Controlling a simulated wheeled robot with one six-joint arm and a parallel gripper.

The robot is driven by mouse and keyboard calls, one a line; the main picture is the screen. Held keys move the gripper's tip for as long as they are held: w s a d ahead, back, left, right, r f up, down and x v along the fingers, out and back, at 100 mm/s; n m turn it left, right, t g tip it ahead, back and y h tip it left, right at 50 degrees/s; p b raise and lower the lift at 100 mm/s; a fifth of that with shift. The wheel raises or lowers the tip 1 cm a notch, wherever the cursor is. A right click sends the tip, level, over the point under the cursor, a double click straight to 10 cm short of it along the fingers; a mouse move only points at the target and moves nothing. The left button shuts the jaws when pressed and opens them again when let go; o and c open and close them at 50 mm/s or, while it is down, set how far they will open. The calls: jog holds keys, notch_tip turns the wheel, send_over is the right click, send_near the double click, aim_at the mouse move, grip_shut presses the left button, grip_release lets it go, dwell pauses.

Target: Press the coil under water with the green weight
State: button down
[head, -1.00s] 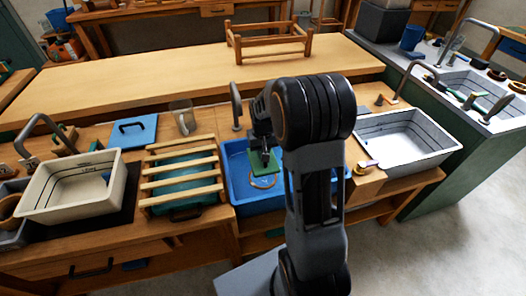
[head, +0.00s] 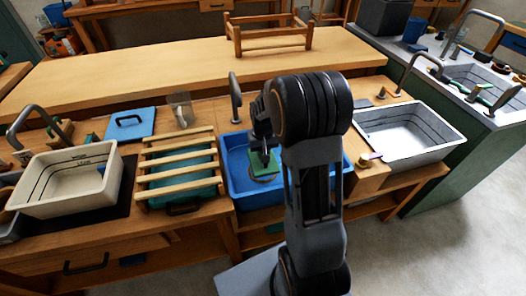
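The green weight (head: 263,164) is a flat green block inside the blue basin (head: 232,184), in the middle of the bench. My gripper (head: 262,152) is directly above the weight and appears shut on its top. The coil (head: 266,180) shows as a faint, dull ring just below the weight, at the water in the basin. The weight hides part of it. I cannot tell whether weight and coil touch. My own arm covers the right part of the basin.
A slatted rack (head: 180,168) stands left of the blue basin, with a cream basin (head: 67,202) farther left. A grey-white basin (head: 410,148) is at right. A tap (head: 235,98) and a clear jug (head: 181,110) stand behind. A blue lidded board (head: 130,122) lies at back left.

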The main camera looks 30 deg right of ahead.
jog(key=shift+f+b, duration=3.9)
jog(key=shift+f, duration=1.8)
jog(key=c, duration=0.6)
grip_release()
jog(key=shift+o, duration=0.3)
jog(key=shift+r, duration=0.1)
notch_tip(320, 180, up, 17)
jog(key=p, duration=1.3)
jog(key=shift+s, duration=0.1)
